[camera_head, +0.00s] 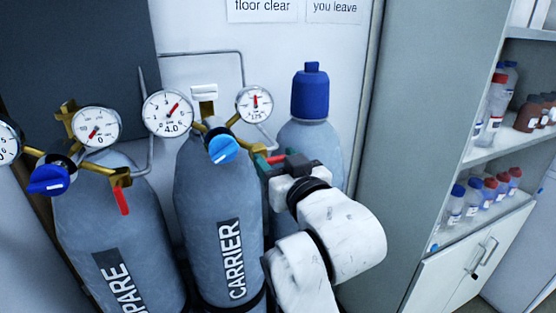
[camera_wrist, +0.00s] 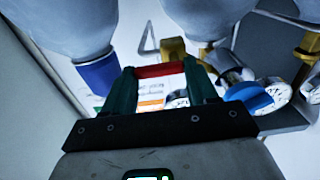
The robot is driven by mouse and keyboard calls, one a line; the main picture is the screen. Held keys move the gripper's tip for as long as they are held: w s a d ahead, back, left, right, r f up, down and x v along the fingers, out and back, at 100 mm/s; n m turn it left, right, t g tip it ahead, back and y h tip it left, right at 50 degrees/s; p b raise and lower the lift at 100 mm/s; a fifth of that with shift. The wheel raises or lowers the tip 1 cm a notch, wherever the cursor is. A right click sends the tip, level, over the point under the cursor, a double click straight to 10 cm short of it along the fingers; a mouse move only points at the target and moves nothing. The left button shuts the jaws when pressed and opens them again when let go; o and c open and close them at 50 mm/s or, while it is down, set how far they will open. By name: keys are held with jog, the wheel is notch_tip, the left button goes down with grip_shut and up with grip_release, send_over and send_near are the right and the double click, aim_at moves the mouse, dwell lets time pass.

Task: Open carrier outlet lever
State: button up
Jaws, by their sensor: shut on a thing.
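The grey CARRIER cylinder (camera_head: 205,210) stands upright in the middle of the head view, with a brass regulator and a light blue knob (camera_head: 222,149) on top. The red carrier outlet lever (camera_head: 276,159) is at the right end of the brass outlet, mostly covered by my gripper. In the wrist view the red lever (camera_wrist: 160,70) lies across between the green fingertips. My gripper (camera_wrist: 161,77) is shut on it. In the head view my gripper (camera_head: 271,163) reaches in from the right.
The SPARE cylinder (camera_head: 100,235) stands at left, its red lever (camera_head: 121,200) hanging down. A blue-capped cylinder (camera_head: 312,140) stands close behind my gripper. Gauges (camera_head: 168,113) and (camera_head: 254,104) flank the carrier knob. A bottle shelf (camera_head: 495,210) is at right.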

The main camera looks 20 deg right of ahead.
jog(key=o, duration=1.1)
jog(key=shift+c, duration=0.2)
jog(key=s, duration=1)
jog(key=shift+s, duration=0.4)
